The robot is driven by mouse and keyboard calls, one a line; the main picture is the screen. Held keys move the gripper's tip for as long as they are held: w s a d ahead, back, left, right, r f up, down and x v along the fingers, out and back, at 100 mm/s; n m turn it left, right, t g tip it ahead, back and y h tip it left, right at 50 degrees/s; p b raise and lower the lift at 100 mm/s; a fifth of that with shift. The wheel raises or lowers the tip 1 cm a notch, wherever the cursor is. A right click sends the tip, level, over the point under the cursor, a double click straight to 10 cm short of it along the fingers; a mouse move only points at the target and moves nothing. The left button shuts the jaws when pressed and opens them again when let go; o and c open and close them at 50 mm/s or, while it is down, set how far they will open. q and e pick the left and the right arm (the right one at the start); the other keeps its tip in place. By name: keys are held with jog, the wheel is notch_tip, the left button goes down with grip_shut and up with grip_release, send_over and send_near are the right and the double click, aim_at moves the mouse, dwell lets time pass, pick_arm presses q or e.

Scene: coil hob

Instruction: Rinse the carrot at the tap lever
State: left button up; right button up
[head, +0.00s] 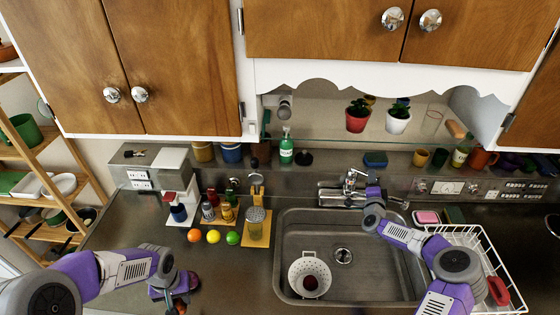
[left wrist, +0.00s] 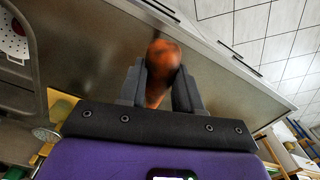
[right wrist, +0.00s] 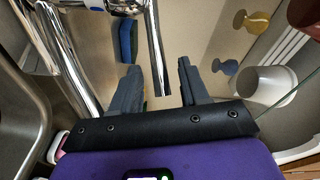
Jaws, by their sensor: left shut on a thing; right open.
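My left gripper (left wrist: 160,85) is shut on the orange carrot (left wrist: 160,65). In the head view, the left gripper (head: 178,294) is low over the counter left of the sink, with only a bit of carrot (head: 180,306) showing. The chrome tap (head: 352,184) stands at the back edge of the sink (head: 372,275). My right gripper (head: 370,188) is open beside the tap. In the right wrist view, a chrome rod (right wrist: 158,50), seemingly the tap lever, reaches down between the open fingers of the right gripper (right wrist: 160,85); contact is unclear. No water flow is visible.
A white colander (head: 297,270) with a dark red thing inside sits in the sink's left part. A white dish rack (head: 470,240) stands right of the sink. Orange, yellow and green fruits, jars and a coffee machine (head: 178,175) stand on the left counter.

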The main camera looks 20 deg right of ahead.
jog(key=shift+x, duration=2)
grip_shut()
